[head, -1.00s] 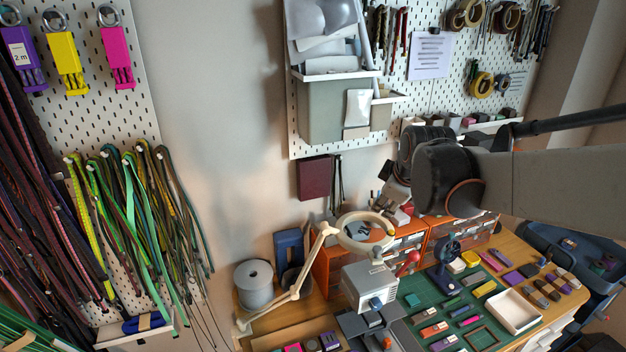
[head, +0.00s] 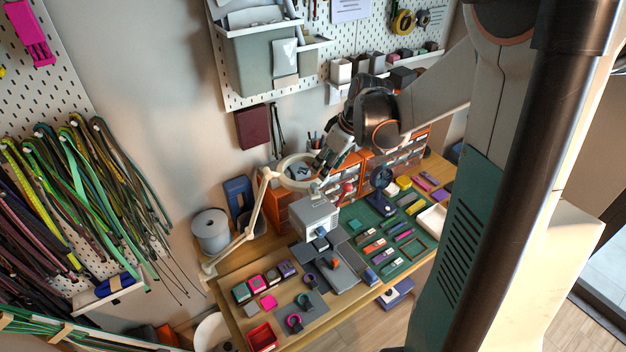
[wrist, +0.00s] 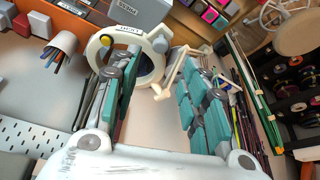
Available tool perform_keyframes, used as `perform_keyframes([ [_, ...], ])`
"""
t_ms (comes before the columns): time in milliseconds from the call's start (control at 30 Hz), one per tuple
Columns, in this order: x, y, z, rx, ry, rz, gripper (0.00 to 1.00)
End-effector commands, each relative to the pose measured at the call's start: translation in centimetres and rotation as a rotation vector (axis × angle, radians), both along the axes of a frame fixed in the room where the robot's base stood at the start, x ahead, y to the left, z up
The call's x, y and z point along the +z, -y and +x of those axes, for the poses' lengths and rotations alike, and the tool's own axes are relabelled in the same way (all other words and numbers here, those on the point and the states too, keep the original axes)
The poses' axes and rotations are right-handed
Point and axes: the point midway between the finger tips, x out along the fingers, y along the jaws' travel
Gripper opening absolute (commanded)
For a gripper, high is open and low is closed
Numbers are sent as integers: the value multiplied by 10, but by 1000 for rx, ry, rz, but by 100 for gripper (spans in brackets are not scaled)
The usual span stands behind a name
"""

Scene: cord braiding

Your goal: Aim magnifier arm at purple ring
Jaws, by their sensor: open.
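The magnifier arm is a cream jointed lamp arm (head: 256,212) with a round ring head (head: 283,183) above the bench. In the wrist view its ring head (wrist: 104,43) sits at the far end of my fingers, partly covered by the left finger. My gripper (head: 322,163) is at the right side of the ring head; contact cannot be told. In the wrist view its teal fingers (wrist: 162,75) are spread apart with nothing clamped. A small purple-blue ring (head: 303,300) and a pink ring (head: 294,322) are on grey pads at the bench front; the purple one is too small to be sure of.
A grey box-shaped machine (head: 315,216) stands beneath the ring head. Orange drawer units (head: 405,150) are behind. A green mat (head: 385,232) with several small blocks is to the right.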

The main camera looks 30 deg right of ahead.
Motion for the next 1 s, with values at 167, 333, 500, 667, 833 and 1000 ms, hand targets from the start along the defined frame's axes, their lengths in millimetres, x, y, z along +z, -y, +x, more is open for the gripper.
perform_keyframes([
  [167, -29, -5, 12, 1, 0, 0, 40],
  [333, -54, -9, 22, 2, -1, -1, 40],
  [500, -74, -12, 29, 1, -1, -1, 40],
  [667, -84, -13, 32, 1, 0, -2, 40],
  [833, -87, -14, 34, 1, 0, -2, 40],
  [1000, -87, -14, 34, 1, 0, -2, 40],
])
